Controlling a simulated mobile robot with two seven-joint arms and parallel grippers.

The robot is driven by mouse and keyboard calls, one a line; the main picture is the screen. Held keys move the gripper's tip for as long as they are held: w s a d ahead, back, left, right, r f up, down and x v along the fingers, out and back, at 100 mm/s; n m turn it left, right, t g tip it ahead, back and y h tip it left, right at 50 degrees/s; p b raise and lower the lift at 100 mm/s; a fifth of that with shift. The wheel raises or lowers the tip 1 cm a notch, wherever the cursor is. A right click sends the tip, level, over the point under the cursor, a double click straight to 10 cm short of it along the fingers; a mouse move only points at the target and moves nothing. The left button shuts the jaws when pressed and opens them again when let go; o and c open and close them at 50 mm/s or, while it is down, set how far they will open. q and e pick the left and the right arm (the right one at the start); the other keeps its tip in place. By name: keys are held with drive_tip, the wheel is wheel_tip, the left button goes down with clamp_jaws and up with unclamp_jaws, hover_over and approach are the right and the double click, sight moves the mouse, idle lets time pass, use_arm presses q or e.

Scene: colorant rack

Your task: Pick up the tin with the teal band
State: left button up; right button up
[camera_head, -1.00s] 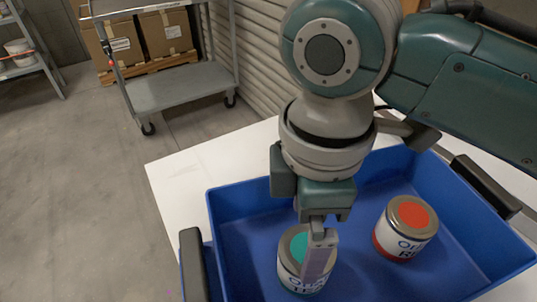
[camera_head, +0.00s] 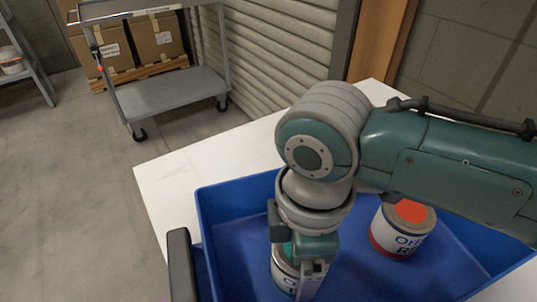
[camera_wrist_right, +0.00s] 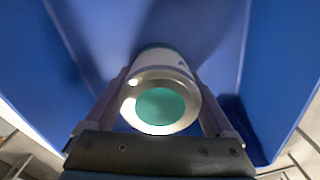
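The tin with the teal band (camera_head: 285,276) stands in the blue tote (camera_head: 232,198), near its front left. Its teal-topped lid (camera_wrist_right: 160,105) faces the camera in the right wrist view. My right gripper (camera_head: 306,285) is lowered over this tin from above. In the right wrist view its two fingers (camera_wrist_right: 160,92) lie on either side of the tin, very close to its wall; I see no clear grip. The arm hides part of the tin in the head view. My left gripper is not in view.
A tin with a red band and red lid spot (camera_head: 398,232) stands in the tote to the right, partly behind my right arm. A grey cart (camera_head: 170,92) stands beyond.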

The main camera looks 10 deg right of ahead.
drive_tip(key=c, duration=0.9)
drive_tip(key=shift+c, duration=0.4)
drive_tip(key=shift+r, duration=0.15)
